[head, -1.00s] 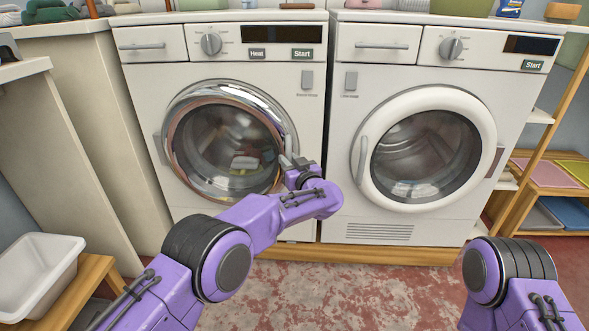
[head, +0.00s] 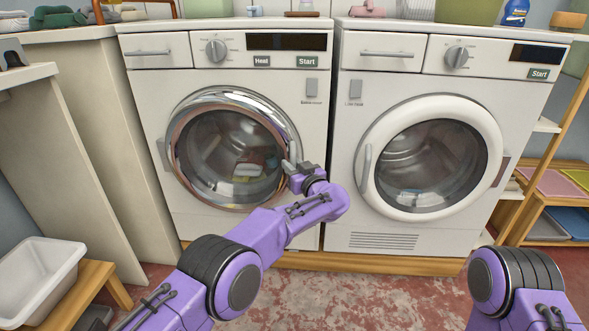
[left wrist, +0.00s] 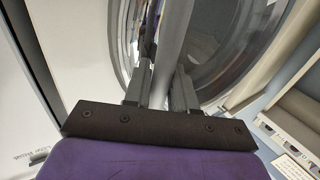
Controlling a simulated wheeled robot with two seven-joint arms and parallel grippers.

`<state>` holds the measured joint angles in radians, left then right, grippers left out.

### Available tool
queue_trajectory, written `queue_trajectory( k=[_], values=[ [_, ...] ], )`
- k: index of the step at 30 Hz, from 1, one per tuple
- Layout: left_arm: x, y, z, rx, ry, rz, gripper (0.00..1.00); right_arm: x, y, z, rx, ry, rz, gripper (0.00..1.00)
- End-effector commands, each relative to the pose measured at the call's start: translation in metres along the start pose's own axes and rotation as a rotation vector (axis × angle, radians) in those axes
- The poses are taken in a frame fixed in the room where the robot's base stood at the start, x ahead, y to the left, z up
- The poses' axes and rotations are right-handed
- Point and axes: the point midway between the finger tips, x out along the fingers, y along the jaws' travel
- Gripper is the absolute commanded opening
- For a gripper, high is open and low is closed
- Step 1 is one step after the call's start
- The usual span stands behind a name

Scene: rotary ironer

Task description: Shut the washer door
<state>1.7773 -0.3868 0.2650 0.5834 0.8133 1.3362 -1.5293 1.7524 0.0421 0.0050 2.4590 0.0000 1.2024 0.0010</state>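The washer (head: 300,110) is the left white machine in the head view, with a round glass door (head: 215,101) in a chrome ring. Laundry shows dimly through the glass. The door looks slightly ajar, its hinge at the left; the exact gap is hard to judge. My left gripper (head: 297,168) is at the ring's right edge. In the left wrist view, the left gripper's fingers (left wrist: 160,92) stand on both sides of a grey bar-like door handle (left wrist: 174,40) and look closed on it. My right arm shows at lower right, but its gripper is outside the view.
A second white machine (head: 400,235) with a white-ringed door stands close on the right. A counter (head: 80,110) stands at left, with a white basin (head: 40,265) on a low wooden stand. Shelves (head: 555,195) stand at far right. The floor in front is clear.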

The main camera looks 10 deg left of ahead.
Motion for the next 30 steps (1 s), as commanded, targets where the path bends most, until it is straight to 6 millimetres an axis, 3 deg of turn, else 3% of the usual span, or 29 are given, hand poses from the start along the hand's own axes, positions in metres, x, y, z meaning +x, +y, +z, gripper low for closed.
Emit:
queue_trajectory(
  k=[1, 3, 15, 20, 30],
  values=[
    [-0.002, 0.002, -0.013, 0.001, 0.016, 0.009, 0.42, -0.004, 0.0, -0.002, 0.0, 0.0, 0.0, 0.43],
    [-0.011, 0.003, -0.014, 0.002, 0.015, 0.011, 0.42, -0.01, 0.001, -0.005, 0.0, 0.001, 0.0, 0.43],
    [-0.097, -0.001, -0.005, -0.003, 0.002, 0.001, 0.42, -0.03, 0.003, -0.015, -0.003, 0.006, 0.001, 0.43],
    [-0.107, -0.002, -0.004, -0.005, 0.002, -0.001, 0.42, -0.03, 0.003, -0.016, -0.003, 0.006, 0.001, 0.43],
    [-0.106, -0.001, -0.003, -0.065, 0.001, 0.003, 0.42, -0.03, 0.003, -0.016, -0.003, 0.006, 0.001, 0.43]
  ],
)
